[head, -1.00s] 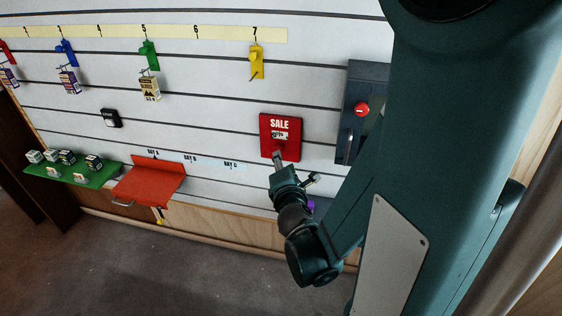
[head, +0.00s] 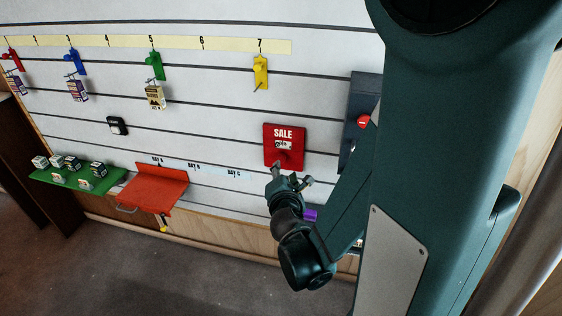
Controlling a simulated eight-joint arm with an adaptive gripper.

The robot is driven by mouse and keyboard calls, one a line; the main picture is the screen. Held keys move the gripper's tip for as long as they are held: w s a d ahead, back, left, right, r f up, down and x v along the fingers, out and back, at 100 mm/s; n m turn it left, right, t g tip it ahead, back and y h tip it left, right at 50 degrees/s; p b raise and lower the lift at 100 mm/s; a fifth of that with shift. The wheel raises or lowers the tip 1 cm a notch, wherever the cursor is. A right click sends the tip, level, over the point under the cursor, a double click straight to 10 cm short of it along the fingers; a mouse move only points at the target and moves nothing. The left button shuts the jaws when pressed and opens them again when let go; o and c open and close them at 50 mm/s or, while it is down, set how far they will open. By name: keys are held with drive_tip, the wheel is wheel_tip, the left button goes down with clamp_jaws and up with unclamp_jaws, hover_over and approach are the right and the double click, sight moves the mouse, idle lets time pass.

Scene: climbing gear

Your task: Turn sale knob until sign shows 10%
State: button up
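The red sale sign (head: 269,153) hangs on the slatted wall, right of the middle in the head view. The word SALE stands at its top, over a small white window (head: 283,145) whose figure is too small and blurred to read. The knob at the sign's lower part is mostly hidden by my gripper or too small to make out. My gripper (head: 291,170) is at the lower edge of the sign, pointing up toward it. One finger reaches to the sign's lower left and the other sits lower right, apart from it. The fingers look spread, with nothing visible between them.
A dark box with a red button (head: 363,122) is right of the sign, partly behind my arm. A red shelf (head: 153,190) and a green shelf (head: 110,180) with several small boxes project at lower left. Colored hangers, such as the yellow one (head: 261,72), hang above.

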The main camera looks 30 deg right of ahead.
sight(281, 159)
drive_tip(key=w+n+g+h+p, duration=0.1)
drive_tip(key=n, duration=0.1)
drive_tip(key=w+n+g+p, duration=0.1)
drive_tip(key=w+n+g+h+p, duration=0.1)
drive_tip(key=w+n, duration=0.1)
drive_tip(key=shift+w+a+r+n+h+p, duration=0.1)
drive_tip(key=shift+a+r+n+h+p, duration=0.2)
drive_tip(key=shift+a+r+p, duration=0.1)
drive_tip(key=shift+b+x, duration=0.9)
drive_tip(key=shift+x, duration=3)
drive_tip(key=c, duration=0.9)
